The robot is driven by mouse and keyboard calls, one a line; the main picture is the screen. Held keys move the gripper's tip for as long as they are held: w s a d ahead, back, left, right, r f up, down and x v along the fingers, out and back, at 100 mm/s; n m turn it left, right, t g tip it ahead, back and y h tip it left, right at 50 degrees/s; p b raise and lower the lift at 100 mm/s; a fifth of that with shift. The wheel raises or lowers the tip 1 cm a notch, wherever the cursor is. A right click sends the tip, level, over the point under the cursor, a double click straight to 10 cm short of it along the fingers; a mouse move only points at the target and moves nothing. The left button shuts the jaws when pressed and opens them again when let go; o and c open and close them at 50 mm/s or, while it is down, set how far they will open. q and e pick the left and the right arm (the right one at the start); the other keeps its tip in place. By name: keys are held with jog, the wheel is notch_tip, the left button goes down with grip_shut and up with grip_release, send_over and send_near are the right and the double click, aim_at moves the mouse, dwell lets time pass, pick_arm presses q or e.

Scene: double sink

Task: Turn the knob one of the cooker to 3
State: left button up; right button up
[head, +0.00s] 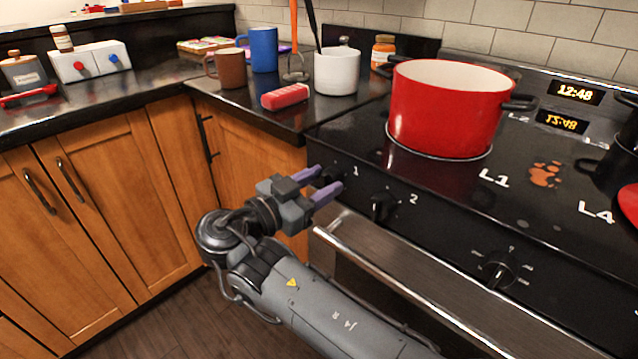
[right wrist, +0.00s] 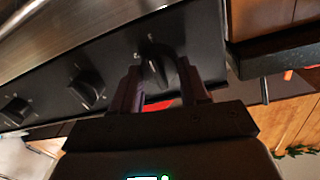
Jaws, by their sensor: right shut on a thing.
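The cooker's front panel (head: 440,237) holds a row of black knobs. Knob one (right wrist: 154,72), by the label "1", sits at the panel's left end in the head view and is mostly hidden there by my fingers. My right gripper (head: 327,179) has its two purple fingers on either side of this knob and is shut on it. In the right wrist view the knob's grip bar stands between the fingers, slightly tilted. Its number marks are too small to read. My left gripper is not in view.
Knob two (head: 384,206) and another knob (head: 498,270) lie to the right. An oven handle (head: 400,283) runs below the panel. A red pot (head: 450,115) stands on the hob. A red block (head: 285,97), mugs and a white holder (head: 337,72) stand on the left counter.

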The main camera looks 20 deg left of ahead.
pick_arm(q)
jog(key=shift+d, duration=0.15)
pick_arm(e)
jog(key=shift+m, duration=0.3)
jog(key=o, duration=1.1)
jog(key=shift+c, duration=0.2)
